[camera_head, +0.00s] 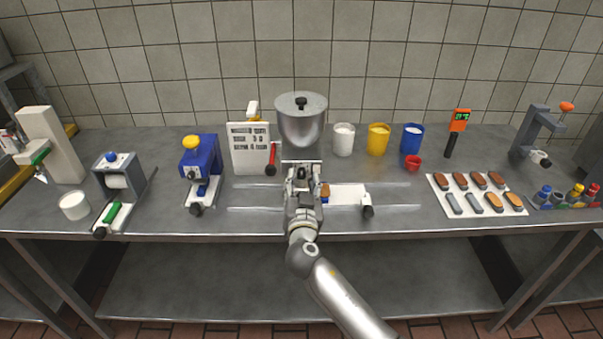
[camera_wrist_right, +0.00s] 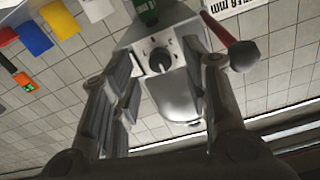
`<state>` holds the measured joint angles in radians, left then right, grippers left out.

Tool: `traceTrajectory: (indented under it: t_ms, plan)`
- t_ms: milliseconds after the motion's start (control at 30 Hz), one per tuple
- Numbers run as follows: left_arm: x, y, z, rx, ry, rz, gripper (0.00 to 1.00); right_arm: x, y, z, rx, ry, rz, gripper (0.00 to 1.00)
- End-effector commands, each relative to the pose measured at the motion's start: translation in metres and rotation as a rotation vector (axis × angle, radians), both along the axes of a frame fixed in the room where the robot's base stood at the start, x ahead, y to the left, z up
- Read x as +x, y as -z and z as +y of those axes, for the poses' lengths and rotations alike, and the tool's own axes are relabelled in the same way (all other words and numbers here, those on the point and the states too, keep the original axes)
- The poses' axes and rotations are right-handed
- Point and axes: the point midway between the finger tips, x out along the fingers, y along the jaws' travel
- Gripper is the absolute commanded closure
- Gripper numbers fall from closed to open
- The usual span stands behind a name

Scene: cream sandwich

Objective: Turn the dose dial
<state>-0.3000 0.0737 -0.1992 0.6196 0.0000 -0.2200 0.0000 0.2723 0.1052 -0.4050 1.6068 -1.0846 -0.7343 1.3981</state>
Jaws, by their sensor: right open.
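The dose dial (camera_wrist_right: 160,60) is a round black knob on a pale metal face, seen in the right wrist view. It belongs to the metal hopper machine (camera_head: 302,118) at the back middle of the table. My right gripper (camera_head: 302,172) is in front of the machine and hides its lower front in the head view. In the right wrist view its fingers (camera_wrist_right: 165,82) are open, and the dial shows in the gap between them. I cannot tell whether they touch it. My left gripper is not in view.
A red lever with a black ball (camera_head: 270,160) sticks out just left of my right gripper; it also shows in the wrist view (camera_wrist_right: 240,52). A white printed board (camera_head: 248,150) stands behind it. White, yellow and blue tubs (camera_head: 378,139) stand right of the machine.

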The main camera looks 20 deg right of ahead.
Motion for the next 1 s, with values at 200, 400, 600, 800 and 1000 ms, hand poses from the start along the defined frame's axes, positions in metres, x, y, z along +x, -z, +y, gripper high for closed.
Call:
traceTrajectory:
  t_ms: [200,400,600,800,1000]
  plan:
    - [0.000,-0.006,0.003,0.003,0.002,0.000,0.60,0.022,-0.001,-0.006,-0.002,0.000,0.001,0.57]
    - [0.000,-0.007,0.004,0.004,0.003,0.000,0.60,0.027,0.000,-0.008,-0.002,0.000,0.001,0.57]
    - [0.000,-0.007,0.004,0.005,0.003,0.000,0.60,0.027,0.001,-0.008,-0.001,0.000,0.000,0.57]
    - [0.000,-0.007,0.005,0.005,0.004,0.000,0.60,0.027,0.001,-0.008,-0.001,0.000,0.001,0.82]
    - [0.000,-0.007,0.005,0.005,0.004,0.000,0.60,0.027,0.001,-0.008,-0.001,0.000,0.001,1.00]
